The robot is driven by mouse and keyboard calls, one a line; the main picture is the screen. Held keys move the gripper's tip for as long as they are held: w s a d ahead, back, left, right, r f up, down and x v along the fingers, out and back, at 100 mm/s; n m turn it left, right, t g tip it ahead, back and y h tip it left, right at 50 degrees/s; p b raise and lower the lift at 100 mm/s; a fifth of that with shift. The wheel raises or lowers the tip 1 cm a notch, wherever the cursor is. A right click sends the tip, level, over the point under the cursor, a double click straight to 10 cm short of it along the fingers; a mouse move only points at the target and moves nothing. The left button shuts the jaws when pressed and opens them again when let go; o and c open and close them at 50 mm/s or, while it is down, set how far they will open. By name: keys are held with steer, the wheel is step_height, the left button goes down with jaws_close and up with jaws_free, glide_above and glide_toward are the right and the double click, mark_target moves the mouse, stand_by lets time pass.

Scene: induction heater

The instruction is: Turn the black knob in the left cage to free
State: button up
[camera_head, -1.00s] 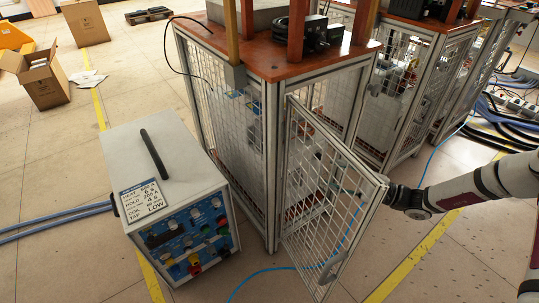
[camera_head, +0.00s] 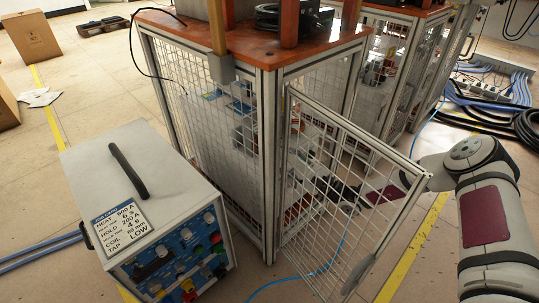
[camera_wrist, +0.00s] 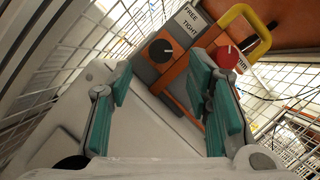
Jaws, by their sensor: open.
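In the head view, my arm passes behind the open mesh door (camera_head: 345,200) of the left cage (camera_head: 205,140), and the mesh partly hides my gripper.
A red knob (camera_wrist: 228,57) and a yellow handle (camera_wrist: 254,28) are right of the black knob. Cage mesh surrounds the unit. A power box (camera_head: 140,205) stands left of the cage. A blue cable (camera_head: 325,270) lies on the floor near the door.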

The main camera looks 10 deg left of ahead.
steer(key=shift+b+x, duration=0.75)
steer(key=shift+x, duration=1.9)
jaws_close()
